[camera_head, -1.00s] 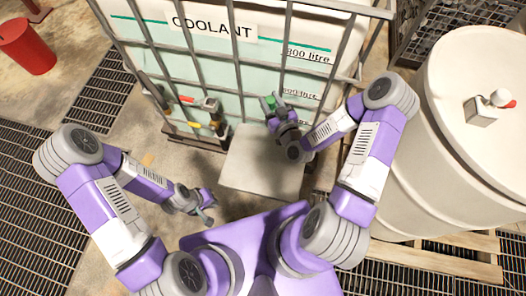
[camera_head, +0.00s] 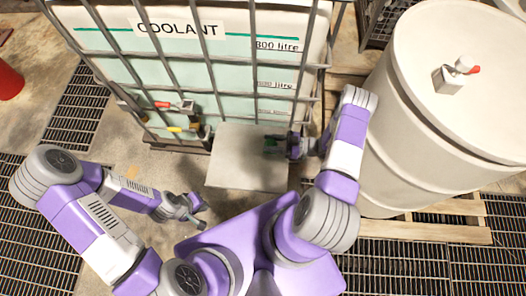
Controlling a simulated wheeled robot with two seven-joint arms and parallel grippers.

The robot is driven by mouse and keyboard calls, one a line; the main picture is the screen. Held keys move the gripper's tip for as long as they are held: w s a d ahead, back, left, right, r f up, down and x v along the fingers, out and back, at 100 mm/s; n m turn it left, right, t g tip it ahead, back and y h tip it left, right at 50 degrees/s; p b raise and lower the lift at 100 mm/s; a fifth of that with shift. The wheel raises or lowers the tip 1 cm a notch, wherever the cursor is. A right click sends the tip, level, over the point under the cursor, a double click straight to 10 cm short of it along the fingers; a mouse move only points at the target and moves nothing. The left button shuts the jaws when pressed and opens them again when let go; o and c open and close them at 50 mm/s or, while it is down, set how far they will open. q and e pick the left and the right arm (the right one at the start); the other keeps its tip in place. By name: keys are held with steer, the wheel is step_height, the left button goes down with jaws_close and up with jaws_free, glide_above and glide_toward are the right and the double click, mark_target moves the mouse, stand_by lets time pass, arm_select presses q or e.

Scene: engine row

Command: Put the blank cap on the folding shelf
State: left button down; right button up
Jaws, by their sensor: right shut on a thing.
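The folding shelf (camera_head: 232,167) is a flat grey plate in front of the coolant tank, and its surface is bare where I can see it. My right gripper (camera_head: 274,146) is over the shelf's right part, shut on the small green blank cap (camera_head: 269,143). The fingers hide much of the cap, and I cannot tell whether it touches the shelf. My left gripper (camera_head: 199,211) is low, left of and in front of the shelf. It looks open and empty.
The caged coolant tank (camera_head: 213,75) stands behind the shelf, with valves with red (camera_head: 163,105) and yellow (camera_head: 176,129) handles at its lower left. A large cream drum (camera_head: 400,120) on a wooden pallet (camera_head: 425,232) is to the right. Floor grating (camera_head: 75,115) lies left.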

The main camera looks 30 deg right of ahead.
step_height(320, 180, down, 7)
steer(key=shift+r+b, duration=0.2)
steer(key=shift+b, duration=0.7)
steer(key=shift+r, duration=0.1)
steer(key=shift+f, duration=0.2)
steer(key=o, duration=1.1)
